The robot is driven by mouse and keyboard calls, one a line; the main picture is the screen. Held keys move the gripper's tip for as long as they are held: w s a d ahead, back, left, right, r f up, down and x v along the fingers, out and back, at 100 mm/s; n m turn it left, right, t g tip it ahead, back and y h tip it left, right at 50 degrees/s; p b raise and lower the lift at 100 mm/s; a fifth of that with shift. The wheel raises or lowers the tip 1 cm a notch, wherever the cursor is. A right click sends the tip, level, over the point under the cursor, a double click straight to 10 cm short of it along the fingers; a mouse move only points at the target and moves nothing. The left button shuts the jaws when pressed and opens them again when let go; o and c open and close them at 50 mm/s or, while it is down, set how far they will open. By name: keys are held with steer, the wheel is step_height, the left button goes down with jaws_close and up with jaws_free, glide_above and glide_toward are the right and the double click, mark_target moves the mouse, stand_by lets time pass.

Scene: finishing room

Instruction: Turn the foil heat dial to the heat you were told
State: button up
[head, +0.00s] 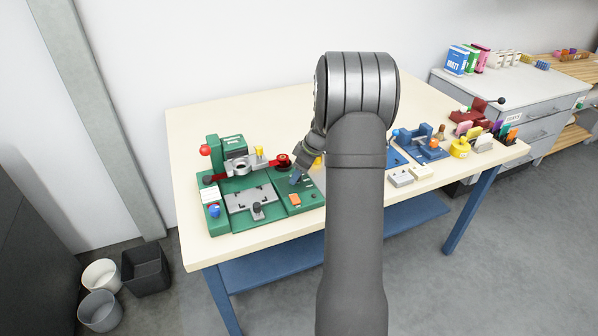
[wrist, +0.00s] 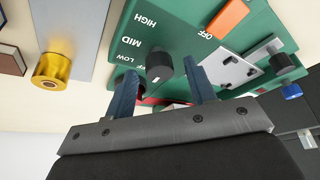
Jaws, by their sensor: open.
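The foil heat dial is a black knob (wrist: 160,66) on the green machine (wrist: 186,28), in the wrist view. White HIGH, MID and LOW labels run down its left side, and a partly hidden label ending in FF is below. A small white mark shows on the knob's lower face; I cannot tell exactly which label it faces. My gripper (wrist: 157,72) is open, with one blue finger on each side of the knob. I cannot tell if either finger touches it. In the head view, my gripper (head: 296,179) is above the machine's right part (head: 282,207), and the dial is hidden.
An orange switch (wrist: 228,17) with an OFF label and a metal plate (wrist: 233,66) are close to the dial. A gold roll (wrist: 52,72) lies at left. In the head view, a red lever (head: 214,179) and a red knob (head: 283,160) stand on the machine.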

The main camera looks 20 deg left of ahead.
steer(key=shift+c, duration=0.2)
steer(key=c, duration=0.9)
